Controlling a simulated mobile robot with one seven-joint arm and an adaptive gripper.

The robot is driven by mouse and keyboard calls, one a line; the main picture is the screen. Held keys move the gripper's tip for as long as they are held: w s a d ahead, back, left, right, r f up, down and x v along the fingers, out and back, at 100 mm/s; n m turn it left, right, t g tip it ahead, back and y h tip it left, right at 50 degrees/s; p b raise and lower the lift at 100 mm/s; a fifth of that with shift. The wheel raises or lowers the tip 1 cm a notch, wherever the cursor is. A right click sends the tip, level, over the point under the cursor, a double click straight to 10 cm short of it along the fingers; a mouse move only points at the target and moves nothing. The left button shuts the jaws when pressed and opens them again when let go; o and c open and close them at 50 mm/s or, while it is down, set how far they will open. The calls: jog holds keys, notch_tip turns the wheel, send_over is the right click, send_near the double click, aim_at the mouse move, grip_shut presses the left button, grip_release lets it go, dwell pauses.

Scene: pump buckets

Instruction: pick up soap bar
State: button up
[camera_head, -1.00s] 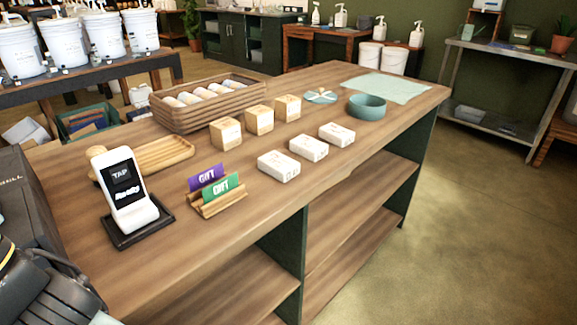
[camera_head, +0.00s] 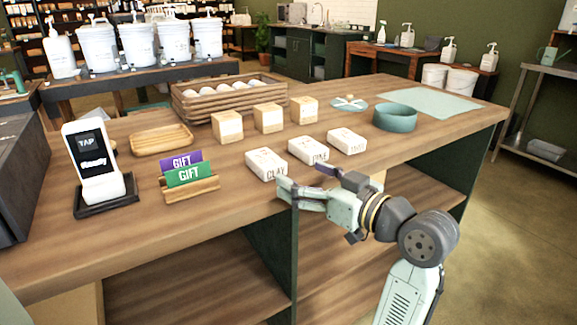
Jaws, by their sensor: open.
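Three white soap bars in boxes stand in a row near the front edge of the wooden counter: one labelled CLAY (camera_head: 266,164), a middle one that seems to read PINE (camera_head: 308,150), and a right one (camera_head: 347,140) whose label is too small to read. My gripper (camera_head: 300,185) is pale green with dark parts. It is open and empty at the counter's front edge, just in front of the CLAY and middle bars. It points left, and its fingers look apart from the bars. All three bars are visible.
Behind the bars stand three tan boxes (camera_head: 268,118) and a wooden crate (camera_head: 205,108) of rolled items. To the left are a gift card holder (camera_head: 190,188), a card reader (camera_head: 95,165) and a wooden tray (camera_head: 160,139). A teal bowl (camera_head: 395,118) stands right.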

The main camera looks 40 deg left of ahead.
aim_at(269, 160)
jog(key=x, duration=0.4)
jog(key=shift+s+a+r+p, duration=0.1)
jog(key=shift+s+a+p, duration=0.05)
jog(key=shift+a+p, duration=0.15)
jog(key=a, duration=0.1)
jog(key=a+p, duration=0.1)
jog(key=a, duration=0.2)
jog(key=shift+a+r, duration=0.2)
jog(key=shift+r, duration=0.05)
jog(key=shift+a+f, duration=0.1)
jog(key=shift+a, duration=0.3)
jog(key=c, duration=1.5)
